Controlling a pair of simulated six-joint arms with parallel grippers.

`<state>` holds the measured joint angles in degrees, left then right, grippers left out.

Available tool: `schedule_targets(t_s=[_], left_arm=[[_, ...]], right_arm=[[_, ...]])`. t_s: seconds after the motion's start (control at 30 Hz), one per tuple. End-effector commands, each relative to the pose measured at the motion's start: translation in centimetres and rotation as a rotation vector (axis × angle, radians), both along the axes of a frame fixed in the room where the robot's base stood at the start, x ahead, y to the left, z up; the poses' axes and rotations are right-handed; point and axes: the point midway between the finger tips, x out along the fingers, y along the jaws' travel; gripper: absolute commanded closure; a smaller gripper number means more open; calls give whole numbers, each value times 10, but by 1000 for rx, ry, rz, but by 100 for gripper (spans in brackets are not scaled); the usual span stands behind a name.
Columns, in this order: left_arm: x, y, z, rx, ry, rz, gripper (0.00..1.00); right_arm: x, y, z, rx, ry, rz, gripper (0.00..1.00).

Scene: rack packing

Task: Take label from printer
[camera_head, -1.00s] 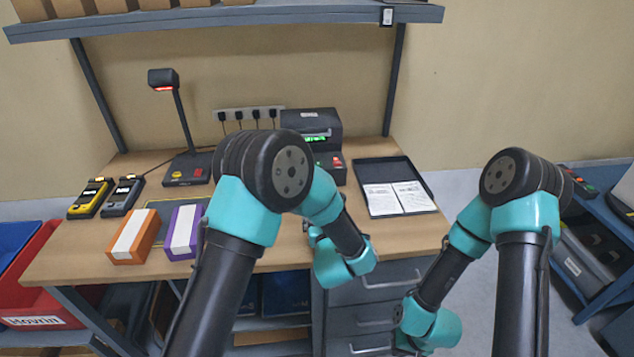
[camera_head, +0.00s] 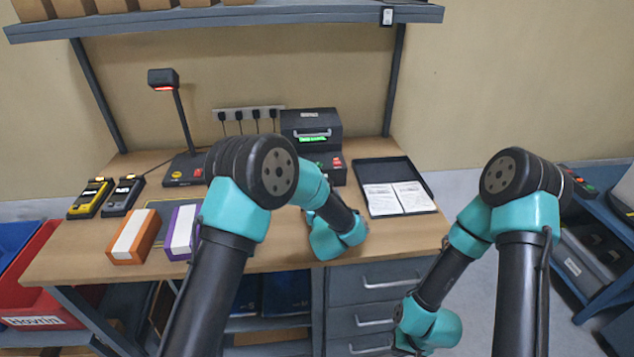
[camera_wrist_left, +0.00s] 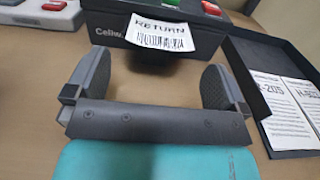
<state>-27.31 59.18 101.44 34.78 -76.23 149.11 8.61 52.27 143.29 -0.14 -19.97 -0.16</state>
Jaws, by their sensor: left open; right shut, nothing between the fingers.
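The black label printer (camera_head: 312,124) stands at the back of the workbench, with a green lit strip. In the left wrist view a white label (camera_wrist_left: 160,33) marked RETURN with a barcode hangs from the front of the printer (camera_wrist_left: 112,26). My left gripper (camera_wrist_left: 155,80) is open and empty, its fingers spread below and to either side of the label, apart from it. In the head view my left arm hides this gripper and the label. My right gripper (camera_head: 405,342) is low at the bottom, mostly hidden by its wrist, shut and empty, far from the printer.
A black tray (camera_head: 428,187) with two printed sheets lies right of the printer. A scanner stand (camera_head: 184,130), yellow (camera_head: 90,198) and grey handheld devices, and orange (camera_head: 133,237) and purple boxes are on the left. A shelf (camera_head: 250,15) hangs above. The bench's front right is clear.

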Motion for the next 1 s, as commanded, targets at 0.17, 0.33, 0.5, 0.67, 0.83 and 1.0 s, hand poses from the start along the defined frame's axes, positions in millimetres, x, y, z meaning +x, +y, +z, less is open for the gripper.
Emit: schedule_targets(t_s=[0.17, 0.33, 0.5, 0.67, 0.83, 1.0], left_arm=[[25, 4, 1, -2, -1, 3, 0], [34, 4, 2, -1, -1, 1, 0], [34, 4, 2, 0, -1, 1, 0], [34, 4, 2, 0, -1, 1, 0], [34, 4, 2, -1, 0, 1, 6], [34, 4, 2, -1, 0, 1, 22]], right_arm=[[0, 0, 0, 0, 0, 0, 100], [0, 0, 0, 0, 0, 0, 100], [0, 0, 0, 0, 0, 0, 100], [0, 0, 0, 0, 0, 0, 100], [0, 0, 0, 0, 0, 0, 100], [0, 0, 0, 0, 0, 0, 100]])
